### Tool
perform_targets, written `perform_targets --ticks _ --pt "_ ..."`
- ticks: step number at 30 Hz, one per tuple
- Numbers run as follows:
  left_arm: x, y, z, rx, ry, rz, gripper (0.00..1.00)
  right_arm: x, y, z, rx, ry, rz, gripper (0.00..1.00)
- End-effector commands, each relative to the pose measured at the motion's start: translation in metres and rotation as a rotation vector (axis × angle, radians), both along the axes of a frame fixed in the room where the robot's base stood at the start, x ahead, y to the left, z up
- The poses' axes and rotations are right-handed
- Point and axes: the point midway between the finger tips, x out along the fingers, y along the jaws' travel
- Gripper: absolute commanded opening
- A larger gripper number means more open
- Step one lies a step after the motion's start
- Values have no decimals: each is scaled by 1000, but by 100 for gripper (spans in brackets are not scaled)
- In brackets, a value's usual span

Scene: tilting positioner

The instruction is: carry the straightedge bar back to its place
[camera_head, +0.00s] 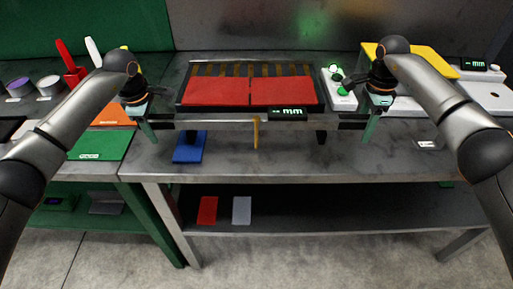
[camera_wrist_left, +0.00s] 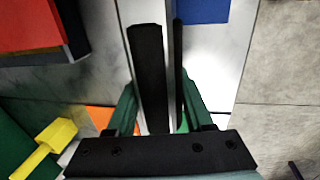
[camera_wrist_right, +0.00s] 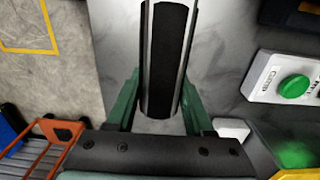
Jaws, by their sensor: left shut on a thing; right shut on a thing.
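The straightedge bar (camera_head: 215,124) is a long, thin metal bar with dark end sections, held level across the front of the workbench. My left gripper (camera_head: 150,123) is shut on the bar's left end; the bar also shows between the fingers in the left wrist view (camera_wrist_left: 150,70). My right gripper (camera_head: 371,124) is shut on its right end, and the dark grip part shows in the right wrist view (camera_wrist_right: 167,60). I cannot tell how high the bar is above the bench.
Behind the bar stands the positioner with two red plates (camera_head: 215,91). A green button box (camera_head: 339,88) is to its right. A blue pad (camera_head: 190,147) and a yellow upright piece (camera_head: 256,132) are near the front edge. A green mat (camera_head: 100,146) lies left. The bench front right is mostly clear.

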Motion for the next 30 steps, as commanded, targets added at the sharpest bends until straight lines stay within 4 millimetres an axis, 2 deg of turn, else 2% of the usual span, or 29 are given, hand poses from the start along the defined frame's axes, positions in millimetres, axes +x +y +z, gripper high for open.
perform_targets --ticks 10,11,18,26,30 --pt "2 0 -12 -2 -9 1 0 1 0 -13 1 -7 0 0" --pt "0 1 -16 1 0 1 53 0 -1 -16 -1 0 -1 53" --pt "0 1 -15 1 1 1 80 0 0 -15 -1 0 -1 80" --pt "0 0 -14 0 0 0 82 0 0 -14 0 0 0 82" --pt "-1 0 -4 0 -3 1 82 0 0 -14 0 0 0 82"
